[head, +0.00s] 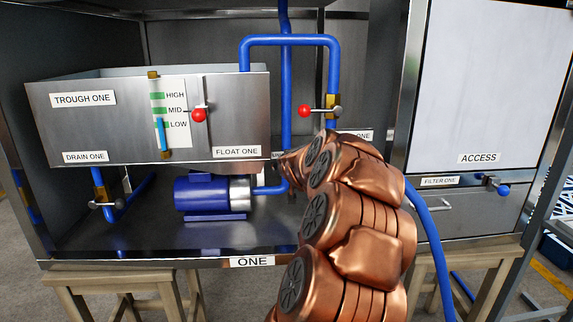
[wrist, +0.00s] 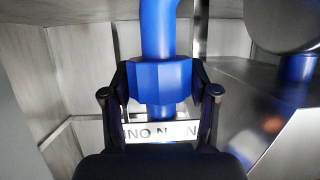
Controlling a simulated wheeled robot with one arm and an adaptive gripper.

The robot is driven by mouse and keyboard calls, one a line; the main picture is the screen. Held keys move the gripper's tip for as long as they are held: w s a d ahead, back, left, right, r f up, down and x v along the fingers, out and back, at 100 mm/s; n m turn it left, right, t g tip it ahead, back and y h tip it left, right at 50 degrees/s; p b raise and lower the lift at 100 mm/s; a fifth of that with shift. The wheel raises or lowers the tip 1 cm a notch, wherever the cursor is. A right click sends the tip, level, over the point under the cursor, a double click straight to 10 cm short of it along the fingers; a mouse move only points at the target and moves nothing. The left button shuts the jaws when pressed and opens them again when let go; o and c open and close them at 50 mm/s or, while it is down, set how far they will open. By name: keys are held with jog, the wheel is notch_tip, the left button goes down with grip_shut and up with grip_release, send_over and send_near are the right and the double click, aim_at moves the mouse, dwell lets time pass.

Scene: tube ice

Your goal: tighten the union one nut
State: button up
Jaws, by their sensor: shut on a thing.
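The union one nut (wrist: 160,78) is a blue faceted collar on a vertical blue pipe (wrist: 158,22) in the wrist view. My gripper (wrist: 161,84) is shut on it, with one black finger against its left side and one against its right. A white label (wrist: 150,131) lies just behind the pipe below the nut, with its lettering partly covered. In the head view my copper-coloured arm reaches into the bay and hides the gripper and the nut. How tight the nut is cannot be told.
A steel trough (head: 110,125) with a float gauge and red knob (head: 198,115) hangs left of my arm. A blue pump (head: 210,194) sits on the bay floor below it. A valve (head: 331,107) is above my arm. The access panel (head: 480,75) and a blue hose (head: 432,230) are right.

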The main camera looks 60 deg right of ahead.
jog(key=o, duration=1.1)
jog(key=shift+o, duration=0.2)
jog(key=shift+s+a+r, duration=0.3)
jog(key=shift+s+a, duration=0.05)
jog(key=shift+a, duration=0.05)
jog(key=v, duration=1)
jog(key=shift+s+a, duration=0.3)
jog(key=shift+r, duration=0.1)
